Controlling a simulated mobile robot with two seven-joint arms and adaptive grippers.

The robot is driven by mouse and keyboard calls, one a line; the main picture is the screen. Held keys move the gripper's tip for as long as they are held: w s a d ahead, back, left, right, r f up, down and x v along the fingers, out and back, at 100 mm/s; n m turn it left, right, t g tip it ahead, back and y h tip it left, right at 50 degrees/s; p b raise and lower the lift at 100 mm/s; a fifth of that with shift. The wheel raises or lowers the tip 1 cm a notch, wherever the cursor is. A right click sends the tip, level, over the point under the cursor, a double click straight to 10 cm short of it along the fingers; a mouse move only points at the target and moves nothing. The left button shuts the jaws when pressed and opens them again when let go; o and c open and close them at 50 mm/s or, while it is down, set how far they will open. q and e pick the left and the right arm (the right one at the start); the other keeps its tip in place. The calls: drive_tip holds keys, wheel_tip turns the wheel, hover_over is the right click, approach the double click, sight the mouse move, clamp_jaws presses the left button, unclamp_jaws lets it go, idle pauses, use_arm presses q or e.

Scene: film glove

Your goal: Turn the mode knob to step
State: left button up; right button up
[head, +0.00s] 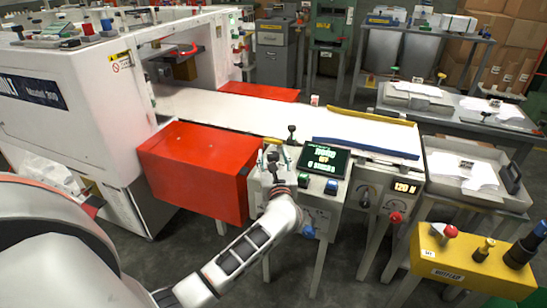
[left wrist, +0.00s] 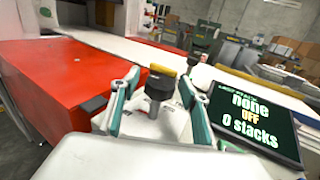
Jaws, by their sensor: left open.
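A black knob (left wrist: 160,86) with a yellow strip at its top stands on the pale control panel (left wrist: 150,126) in the left wrist view. My left gripper (left wrist: 164,90) is open, with one teal-edged finger on each side of the knob. The fingers look apart from it. In the head view my left gripper (head: 273,158) is over the panel's left part, beside the dark display (head: 323,160), and largely hides the knob. Knob position labels are not readable. My right gripper is not in view.
A red box-shaped guard (head: 195,170) stands left of the panel. A black lever (head: 291,134) rises behind it. Green (head: 304,180) and blue (head: 331,187) buttons sit below the display. A white conveyor (head: 235,112) runs behind. A yellow control box (head: 470,262) is at the right.

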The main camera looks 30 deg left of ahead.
use_arm(q)
drive_tip(key=shift+c, duration=0.3)
drive_tip(key=c, duration=1.1)
drive_tip(key=shift+o, duration=0.2)
